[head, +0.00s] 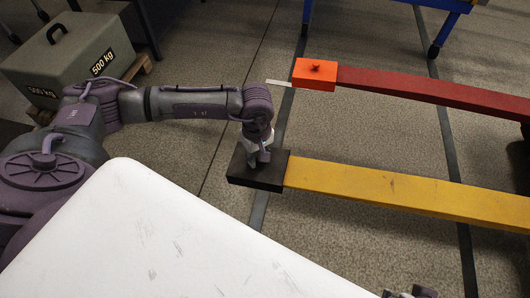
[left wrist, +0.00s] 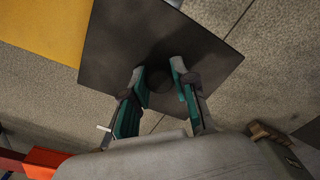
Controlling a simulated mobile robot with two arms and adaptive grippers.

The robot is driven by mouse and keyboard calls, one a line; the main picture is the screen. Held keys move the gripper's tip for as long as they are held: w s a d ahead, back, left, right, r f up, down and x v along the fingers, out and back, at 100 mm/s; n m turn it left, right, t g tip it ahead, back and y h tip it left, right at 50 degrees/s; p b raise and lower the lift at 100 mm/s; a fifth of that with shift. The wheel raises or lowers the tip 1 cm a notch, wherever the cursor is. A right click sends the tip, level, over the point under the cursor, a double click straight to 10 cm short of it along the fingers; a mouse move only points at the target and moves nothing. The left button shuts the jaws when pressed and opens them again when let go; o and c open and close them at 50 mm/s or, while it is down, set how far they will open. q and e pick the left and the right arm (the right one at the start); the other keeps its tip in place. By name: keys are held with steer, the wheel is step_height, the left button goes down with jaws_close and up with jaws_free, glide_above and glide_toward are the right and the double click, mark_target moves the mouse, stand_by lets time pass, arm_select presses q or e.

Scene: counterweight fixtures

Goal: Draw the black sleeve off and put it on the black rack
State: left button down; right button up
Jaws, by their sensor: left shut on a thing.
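The black sleeve (head: 274,174) is a flat dark block at the left end of the yellow beam (head: 400,190), against the yellow part with no visible gap. My left gripper (head: 260,158) comes down on top of it. In the left wrist view, the fingers (left wrist: 158,88) are on both sides of a small dark knob on the sleeve (left wrist: 200,55), shut on it. The yellow beam (left wrist: 40,25) shows at that view's upper left. My right gripper (head: 410,293) shows only as a sliver at the bottom edge. I cannot pick out the black rack for certain.
A grey 500 kg weight (head: 75,60) stands on a pallet at the left. A blue wheeled frame (head: 410,8) is at the top.

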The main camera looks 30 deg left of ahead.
mark_target(234, 158)
arm_select(q)
steer(key=shift+s+a, duration=0.25)
steer(key=shift+a, duration=0.5)
steer(key=shift+s+a, duration=0.2)
steer(key=shift+a, duration=0.6)
steer(key=shift+s+a, duration=0.25)
steer(key=shift+a, duration=0.5)
steer(key=shift+s+a, duration=0.15)
steer(key=shift+a, duration=0.45)
steer(key=shift+s+a, duration=0.15)
steer(key=shift+a, duration=0.4)
steer(key=shift+s+a, duration=0.15)
steer(key=shift+a, duration=0.3)
arm_select(e)
steer(key=shift+w+a+r+t, duration=0.15)
steer(key=shift+w+t, duration=0.15)
steer(key=shift+w, duration=0.25)
steer(key=shift+w+a+r+t, duration=0.15)
steer(key=shift+w+t, duration=0.15)
steer(key=shift+w, duration=0.25)
steer(key=shift+f, duration=0.15)
